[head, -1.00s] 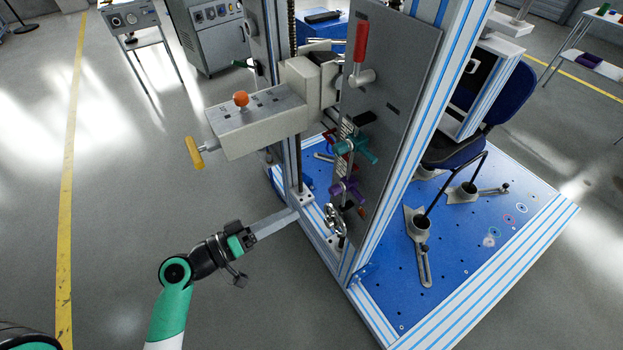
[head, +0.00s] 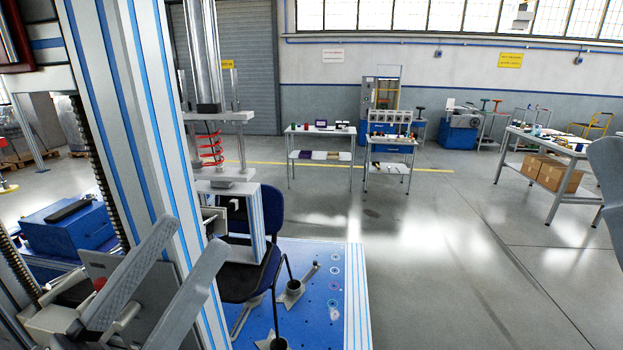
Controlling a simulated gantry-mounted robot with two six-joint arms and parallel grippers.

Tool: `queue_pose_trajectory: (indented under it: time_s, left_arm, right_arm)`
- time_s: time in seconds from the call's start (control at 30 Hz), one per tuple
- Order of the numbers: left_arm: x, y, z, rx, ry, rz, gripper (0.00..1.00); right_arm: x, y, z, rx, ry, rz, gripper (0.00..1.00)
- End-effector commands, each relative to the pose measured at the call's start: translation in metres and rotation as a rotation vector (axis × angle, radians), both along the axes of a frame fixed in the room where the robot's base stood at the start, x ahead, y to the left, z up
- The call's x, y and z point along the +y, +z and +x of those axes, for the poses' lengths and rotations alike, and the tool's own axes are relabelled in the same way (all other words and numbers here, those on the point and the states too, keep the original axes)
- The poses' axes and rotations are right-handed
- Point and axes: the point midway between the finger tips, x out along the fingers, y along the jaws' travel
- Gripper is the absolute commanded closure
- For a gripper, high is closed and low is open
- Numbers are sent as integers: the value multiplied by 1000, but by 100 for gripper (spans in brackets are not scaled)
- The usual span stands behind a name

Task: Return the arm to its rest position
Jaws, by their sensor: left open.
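My left gripper (head: 193,236) is large and close at the lower left of the head view. Its two long grey fingers are apart, pointing up and to the right, with nothing seen between them. They overlap the white-and-blue frame post (head: 135,120) of the chair test rig in the picture; I cannot tell whether they touch it. The rest of the left arm is mostly out of view. My right gripper is not in view.
Behind the post, a dark blue chair (head: 268,215) stands on the rig's blue base plate (head: 320,300). A worktable with cardboard boxes (head: 553,174) below stands at the right. Two small tables stand further back. The grey floor (head: 440,270) at centre right is clear.

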Motion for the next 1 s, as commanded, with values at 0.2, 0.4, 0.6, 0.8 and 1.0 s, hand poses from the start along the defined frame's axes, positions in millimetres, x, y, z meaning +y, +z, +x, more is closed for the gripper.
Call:
queue_pose_trajectory:
  time_s: [0.2, 0.4, 0.6, 0.8, 1.0]
  left_arm:
    - [49, 94, -36, -224, 326, -98, 38]
    - [60, 176, -36, -220, 359, -129, 38]
    - [60, 264, -35, -218, 360, -128, 38]
    - [60, 362, -35, -218, 360, -127, 38]
    - [60, 446, -35, -217, 360, -127, 38]
  right_arm:
    - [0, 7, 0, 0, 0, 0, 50]
    - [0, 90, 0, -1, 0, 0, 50]
    - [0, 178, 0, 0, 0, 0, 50]
    - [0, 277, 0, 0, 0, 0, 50]
    - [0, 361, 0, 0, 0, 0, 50]
